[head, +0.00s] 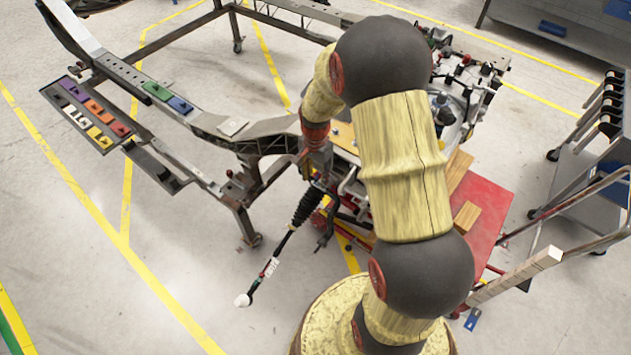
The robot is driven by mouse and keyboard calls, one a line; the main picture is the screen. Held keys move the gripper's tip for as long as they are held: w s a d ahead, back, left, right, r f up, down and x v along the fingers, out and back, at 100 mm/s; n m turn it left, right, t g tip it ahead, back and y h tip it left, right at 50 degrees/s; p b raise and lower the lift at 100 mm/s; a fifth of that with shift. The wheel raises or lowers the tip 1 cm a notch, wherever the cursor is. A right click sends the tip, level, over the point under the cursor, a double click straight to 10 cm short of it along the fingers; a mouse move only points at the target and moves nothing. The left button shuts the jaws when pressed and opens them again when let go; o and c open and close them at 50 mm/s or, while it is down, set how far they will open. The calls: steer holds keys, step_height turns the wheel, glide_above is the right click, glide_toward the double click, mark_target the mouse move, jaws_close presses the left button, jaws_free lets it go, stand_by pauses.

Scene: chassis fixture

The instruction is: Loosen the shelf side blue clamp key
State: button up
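A small blue block (180,105) with a dark part on top lies on the chassis frame's rail, beside a green one (157,91). It may be the blue clamp key; its turn position is too small to read. My gripper (319,158) is at the end of my arm near the middle, over the frame's near corner and well to the right of the blue block. It is small and dark against the clutter, so its fingers cannot be made out.
A panel of coloured tiles (88,113) is mounted on the frame's left side. The metal chassis frame (205,122) stands on the floor. A black strut (305,208) hangs near my gripper. A red cart (490,210) and grey rack (590,150) stand right. Floor at lower left is clear.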

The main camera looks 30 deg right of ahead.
steer(key=shift+f, duration=1)
steer(key=shift+c, duration=1.1)
steer(key=c, duration=0.7)
jaws_close()
